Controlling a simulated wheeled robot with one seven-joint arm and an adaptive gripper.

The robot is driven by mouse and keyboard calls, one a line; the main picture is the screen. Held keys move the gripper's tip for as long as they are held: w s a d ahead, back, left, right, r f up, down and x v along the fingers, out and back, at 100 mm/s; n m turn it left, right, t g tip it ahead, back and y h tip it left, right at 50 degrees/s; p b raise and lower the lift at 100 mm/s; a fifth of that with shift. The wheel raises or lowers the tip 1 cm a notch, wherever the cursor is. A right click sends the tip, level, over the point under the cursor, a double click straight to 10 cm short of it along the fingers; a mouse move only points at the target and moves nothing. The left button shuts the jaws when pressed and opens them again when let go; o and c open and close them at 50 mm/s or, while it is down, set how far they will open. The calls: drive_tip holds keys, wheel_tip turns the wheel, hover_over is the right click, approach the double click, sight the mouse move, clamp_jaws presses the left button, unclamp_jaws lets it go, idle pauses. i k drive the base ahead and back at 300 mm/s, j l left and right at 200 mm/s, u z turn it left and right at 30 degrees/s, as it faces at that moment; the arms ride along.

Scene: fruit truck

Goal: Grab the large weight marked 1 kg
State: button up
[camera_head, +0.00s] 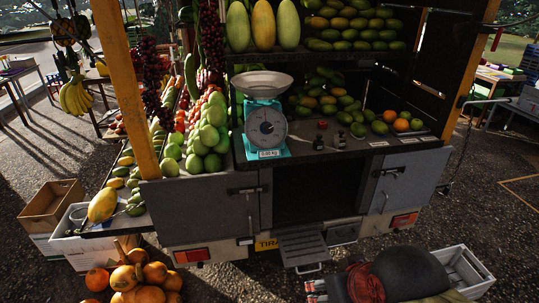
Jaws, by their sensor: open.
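Small weights stand on the truck's dark counter, right of the teal scale (265,128). One silver-grey weight (340,142) is near the counter's front, with a dark one (319,143) just left of it. A reddish small piece (322,124) lies behind them. Any 1 kg marking is too small to read, so I cannot tell which weight bears it. My gripper (316,291) is at the bottom edge, partly cut off, below and in front of the counter. It is open, apart from the weights, and nothing shows in it.
Green fruit (206,137) is piled left of the scale; oranges (401,125) and price cards lie at right. A fold-down step (302,244) juts out below the counter. A grey crate (470,270) and orange gourds (138,275) stand on the ground. The counter around the weights is fairly clear.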

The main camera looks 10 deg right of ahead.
sight(339, 141)
drive_tip(key=z, duration=0.45)
drive_tip(key=i+j+z, duration=0.15)
drive_tip(key=j+z, duration=0.65)
drive_tip(key=j, duration=0.15)
drive_tip(key=j+z, duration=0.45)
drive_tip(key=j, duration=0.8)
drive_tip(key=k+j+z, duration=0.1)
drive_tip(key=j, duration=0.75)
